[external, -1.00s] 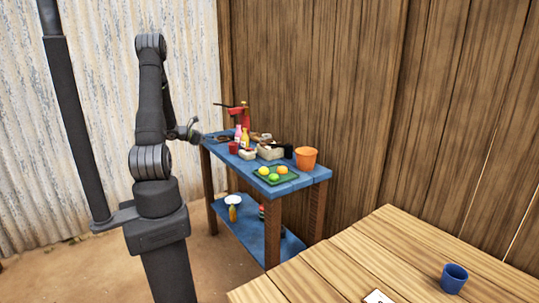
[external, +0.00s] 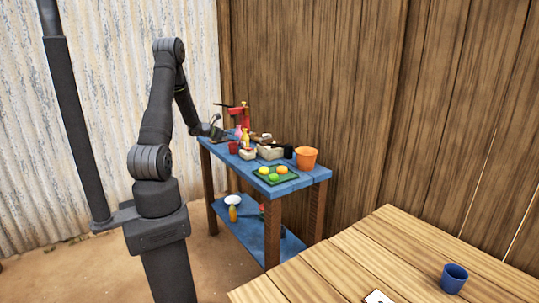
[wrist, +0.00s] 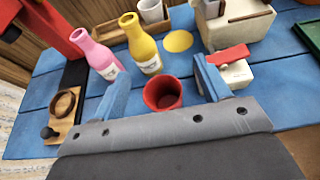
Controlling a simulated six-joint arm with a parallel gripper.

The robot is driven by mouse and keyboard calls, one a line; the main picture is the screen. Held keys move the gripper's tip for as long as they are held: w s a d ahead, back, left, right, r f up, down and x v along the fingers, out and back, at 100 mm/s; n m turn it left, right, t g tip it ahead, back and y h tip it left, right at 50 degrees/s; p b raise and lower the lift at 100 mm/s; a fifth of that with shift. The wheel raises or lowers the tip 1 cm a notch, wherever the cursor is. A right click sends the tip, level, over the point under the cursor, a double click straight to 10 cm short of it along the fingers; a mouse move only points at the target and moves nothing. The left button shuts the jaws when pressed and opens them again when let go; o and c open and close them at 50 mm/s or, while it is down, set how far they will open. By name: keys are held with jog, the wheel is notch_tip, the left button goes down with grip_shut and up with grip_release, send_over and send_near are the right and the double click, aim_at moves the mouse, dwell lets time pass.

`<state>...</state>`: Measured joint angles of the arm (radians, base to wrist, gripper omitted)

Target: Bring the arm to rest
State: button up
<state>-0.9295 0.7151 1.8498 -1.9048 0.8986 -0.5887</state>
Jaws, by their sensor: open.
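My gripper (wrist: 158,92) is open and empty in the wrist view, its two blue fingers apart. A red cup (wrist: 163,94) stands on the blue table (wrist: 30,130) and shows between and beyond the fingers. In the external view my gripper (external: 214,128) is small, at the left end of the blue table, above or near its top. The exact gap to the table cannot be told. My arm reaches up from its base and bends down toward the table.
A pink bottle (wrist: 95,52) and a yellow bottle (wrist: 140,45) stand just beyond the left finger. A white box with a red top (wrist: 232,65) is by the right finger. A green tray (external: 264,177) with fruit and an orange bucket (external: 306,157) stand farther right. A blue cup (external: 454,277) stands on the wooden table.

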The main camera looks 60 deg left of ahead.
jog(key=w+d+r, duration=0.1)
jog(key=d+r, duration=1)
jog(key=r, duration=0.1)
jog(key=w+d+m+g+h, duration=0.1)
jog(key=w+d+m+h, duration=0.2)
jog(key=d, duration=1)
jog(key=w+d+m+g+h, duration=0.1)
jog(key=w+d+m+h, duration=0.2)
jog(key=d, duration=1)
jog(key=shift+w+d+f+m+h, duration=0.3)
jog(key=shift+w+d+h, duration=0.05)
jog(key=shift+w+h, duration=0.35)
